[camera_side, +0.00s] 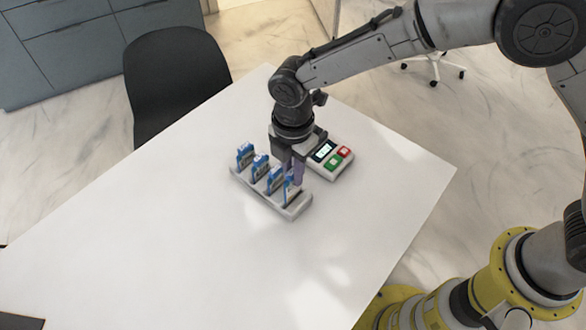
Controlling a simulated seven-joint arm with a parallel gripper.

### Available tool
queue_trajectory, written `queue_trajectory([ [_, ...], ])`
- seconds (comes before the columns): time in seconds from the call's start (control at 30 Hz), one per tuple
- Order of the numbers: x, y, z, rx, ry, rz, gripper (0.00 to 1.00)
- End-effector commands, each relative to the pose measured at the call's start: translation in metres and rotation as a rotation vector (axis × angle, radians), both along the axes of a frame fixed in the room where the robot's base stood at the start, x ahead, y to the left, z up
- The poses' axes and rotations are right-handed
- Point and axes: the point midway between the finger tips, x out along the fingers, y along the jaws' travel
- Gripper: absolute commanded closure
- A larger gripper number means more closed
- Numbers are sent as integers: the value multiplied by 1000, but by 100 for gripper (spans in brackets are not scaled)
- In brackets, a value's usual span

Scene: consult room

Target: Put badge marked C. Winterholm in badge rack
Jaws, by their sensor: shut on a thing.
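The badge rack (269,201) is a long white holder lying slantwise near the middle of the white table. Several badges with blue tops stand in a row along it, one at its left end (246,155). My gripper (293,172) points down over the rack's right part, shut on a badge (290,188) at the right end of the row. That badge is upright at the rack; I cannot tell how deep it sits. The names on the badges are too small to read, so I cannot tell which is marked C. Winterholm.
A white device (331,158) with a small screen and red and green buttons lies close behind the rack, right beside my gripper. A dark chair (176,80) stands at the table's far left edge. The table (180,240) is clear in front and to the left.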

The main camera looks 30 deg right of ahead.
Motion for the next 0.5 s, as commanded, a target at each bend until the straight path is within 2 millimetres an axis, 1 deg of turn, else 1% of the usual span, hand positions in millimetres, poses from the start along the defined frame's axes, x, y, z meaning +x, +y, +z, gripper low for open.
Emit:
queue_trajectory([
  [0.23, 0, 0, -1, 0, 0, 0, 100],
  [0.5, 0, 0, -7, 0, 1, 0, 100],
])
